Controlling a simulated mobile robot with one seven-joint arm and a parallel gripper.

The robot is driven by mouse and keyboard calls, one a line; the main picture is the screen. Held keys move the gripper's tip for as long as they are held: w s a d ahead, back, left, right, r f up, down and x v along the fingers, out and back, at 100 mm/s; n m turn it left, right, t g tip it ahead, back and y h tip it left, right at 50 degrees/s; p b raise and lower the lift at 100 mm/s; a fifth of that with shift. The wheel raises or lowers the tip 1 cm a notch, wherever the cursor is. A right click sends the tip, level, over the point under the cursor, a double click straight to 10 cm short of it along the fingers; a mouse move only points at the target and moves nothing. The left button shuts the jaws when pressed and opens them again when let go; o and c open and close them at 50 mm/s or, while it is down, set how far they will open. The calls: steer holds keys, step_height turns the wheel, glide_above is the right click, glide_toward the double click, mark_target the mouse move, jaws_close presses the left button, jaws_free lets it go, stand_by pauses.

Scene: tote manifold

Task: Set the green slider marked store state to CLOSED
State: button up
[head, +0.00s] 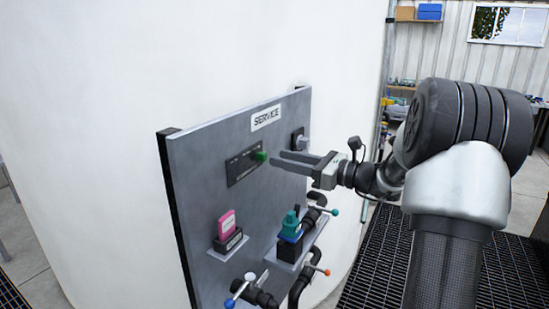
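The green slider (261,156) is a small green knob at the right end of a dark slotted plate (241,167) on the grey service panel (200,150). The lettering on the plate is too small to read. My gripper (290,162) reaches in from the right, its fingers pointing left toward the knob. The two fingers are apart with a gap between them and nothing is seen held. The tips are just right of the knob; I cannot tell whether they touch it.
A grey knob (303,141) sits right of the slider. Below are a pink block (226,223) on a small shelf, a green and blue fitting (291,227), and black pipes with valve handles, including a teal-tipped one (335,211). A large white tank (110,80) stands behind the panel.

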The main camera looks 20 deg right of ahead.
steer(key=v, duration=1.3)
steer(key=shift+d, duration=0.1)
